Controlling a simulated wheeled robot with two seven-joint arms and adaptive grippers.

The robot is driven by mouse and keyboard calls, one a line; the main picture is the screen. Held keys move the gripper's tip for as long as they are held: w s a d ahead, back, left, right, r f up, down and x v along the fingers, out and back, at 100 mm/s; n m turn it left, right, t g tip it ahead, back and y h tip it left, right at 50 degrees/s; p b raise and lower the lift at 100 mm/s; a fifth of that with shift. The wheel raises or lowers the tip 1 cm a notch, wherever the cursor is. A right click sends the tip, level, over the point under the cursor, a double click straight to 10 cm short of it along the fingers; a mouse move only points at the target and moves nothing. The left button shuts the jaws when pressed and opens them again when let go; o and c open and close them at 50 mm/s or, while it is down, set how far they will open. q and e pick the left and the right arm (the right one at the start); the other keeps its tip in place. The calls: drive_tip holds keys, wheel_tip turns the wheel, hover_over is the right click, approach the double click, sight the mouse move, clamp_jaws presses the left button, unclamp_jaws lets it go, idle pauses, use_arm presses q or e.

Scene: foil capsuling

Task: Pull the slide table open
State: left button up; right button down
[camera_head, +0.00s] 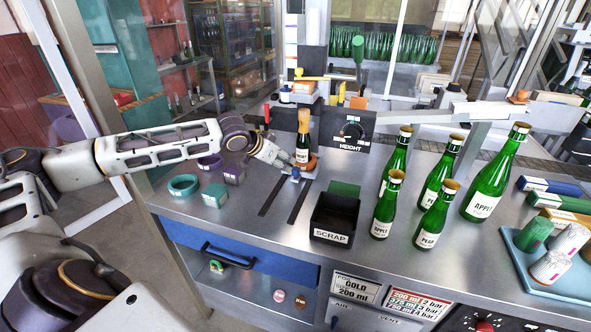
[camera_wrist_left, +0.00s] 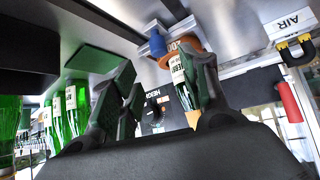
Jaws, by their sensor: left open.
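The slide table shows in the head view as a small carriage with an orange round seat (camera_head: 311,164) and a blue knob (camera_head: 295,174), at the back end of two dark slots in the bench. A small green bottle with a gold top (camera_head: 303,136) stands upright at the seat. My left gripper (camera_head: 288,169) is open beside the knob and seat. In the left wrist view, which is turned over, the blue knob (camera_wrist_left: 155,45) and orange seat (camera_wrist_left: 176,54) lie beyond the open fingers (camera_wrist_left: 165,88). Contact with the knob cannot be told. My right gripper is not in view.
A black scrap bin (camera_head: 335,218) stands in front and to the right of the slots. Several green bottles (camera_head: 437,205) stand right of it. A purple ring and a teal ring (camera_head: 184,185) lie left. The bench around the slots (camera_head: 284,199) is clear.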

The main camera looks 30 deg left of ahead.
sight(295, 168)
use_arm(q)
drive_tip(key=x, duration=0.4)
drive_tip(key=shift+w+d+f, duration=0.1)
drive_tip(key=shift+w, duration=0.05)
drive_tip(key=shift+x, duration=0.95)
drive_tip(key=shift+w+f, duration=0.45)
drive_tip(key=shift+x, duration=0.9)
drive_tip(key=shift+w+d+f, duration=0.1)
drive_tip(key=shift+w+f, duration=0.1)
drive_tip(key=c, duration=0.9)
clamp_jaws()
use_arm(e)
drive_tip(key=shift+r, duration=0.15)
